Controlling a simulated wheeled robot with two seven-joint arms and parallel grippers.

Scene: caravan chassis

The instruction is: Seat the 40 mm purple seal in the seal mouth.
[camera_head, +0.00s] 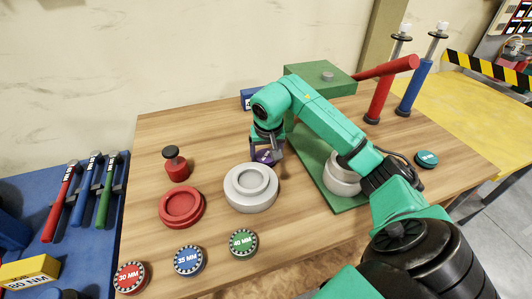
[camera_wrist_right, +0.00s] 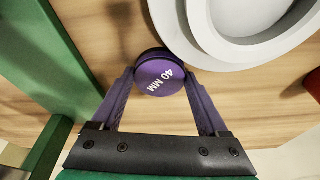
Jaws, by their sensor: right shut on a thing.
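My right gripper (camera_head: 267,150) is shut on a purple round seal (camera_head: 264,157) just behind the white ring-shaped part on the wooden table. I cannot tell which recess is the seal mouth. My left gripper is not in view.
Red "30 MM" (camera_head: 130,278), blue "35 MM" (camera_head: 189,260) and green "40 MM" (camera_head: 243,243) discs lie along the front. A red-based stamp-like tool (camera_head: 175,164) stands at left. A green press-like fixture (camera_head: 318,77) with a red handle stands behind my arm.

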